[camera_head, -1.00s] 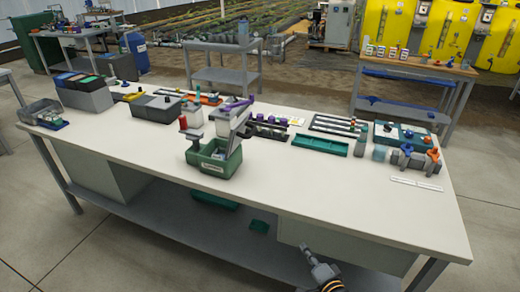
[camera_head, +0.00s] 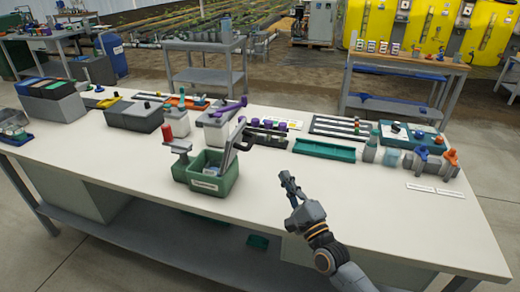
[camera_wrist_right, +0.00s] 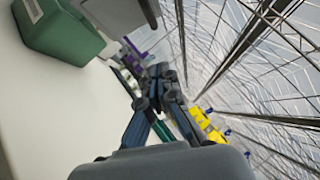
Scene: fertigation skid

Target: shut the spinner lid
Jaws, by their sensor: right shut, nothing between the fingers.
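I cannot tell for sure which part is the spinner lid. A white box-like unit (camera_head: 213,128) with a purple bar (camera_head: 230,107) across its top stands at mid-table. My left gripper is not in view.
Dark grey boxes (camera_head: 134,117), a green tray (camera_head: 323,150), small bottles (camera_head: 371,151) and orange-and-blue-handled valves (camera_head: 436,162) line the table's back. The table's front right is clear.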

